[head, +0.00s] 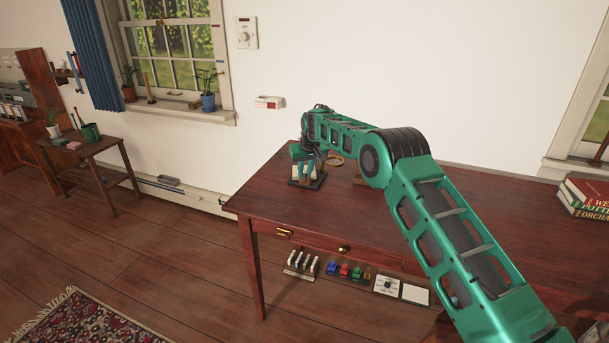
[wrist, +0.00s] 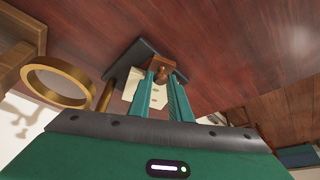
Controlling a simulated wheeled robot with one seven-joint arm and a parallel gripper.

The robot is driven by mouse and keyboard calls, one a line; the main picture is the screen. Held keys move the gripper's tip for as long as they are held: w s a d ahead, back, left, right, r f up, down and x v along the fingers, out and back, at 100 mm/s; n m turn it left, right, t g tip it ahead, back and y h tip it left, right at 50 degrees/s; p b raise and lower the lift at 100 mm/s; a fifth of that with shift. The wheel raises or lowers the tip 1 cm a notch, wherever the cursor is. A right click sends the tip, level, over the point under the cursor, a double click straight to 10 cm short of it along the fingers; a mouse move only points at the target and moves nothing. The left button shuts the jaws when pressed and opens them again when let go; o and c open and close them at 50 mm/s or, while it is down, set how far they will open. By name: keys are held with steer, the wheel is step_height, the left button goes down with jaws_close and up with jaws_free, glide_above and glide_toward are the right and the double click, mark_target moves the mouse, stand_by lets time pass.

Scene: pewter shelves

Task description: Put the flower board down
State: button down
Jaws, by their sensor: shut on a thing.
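My gripper (head: 307,168) is over the left part of the dark wooden table (head: 262,199), pointing down. In the wrist view its two green fingers (wrist: 164,78) are shut on a small brown wooden piece (wrist: 161,64), which I take to be part of the flower board. A dark flat base (wrist: 143,52) lies just beyond the fingertips, with a cream piece (wrist: 131,91) beside them. The dark base also shows under my gripper in the head view (head: 317,183). The fingers hide much of the held thing, and I cannot tell whether it touches what is below.
A brass ring (wrist: 32,72) stands close by, with a wooden piece (wrist: 22,38) near it. Books (head: 585,197) lie at the table's far right. Small items (head: 345,270) sit below the table's front. The table's front left is clear.

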steer(key=c, duration=1.6)
jaws_free()
steer(key=shift+c, duration=0.2)
steer(key=v, duration=1.2)
steer(key=shift+d+r, duration=0.1)
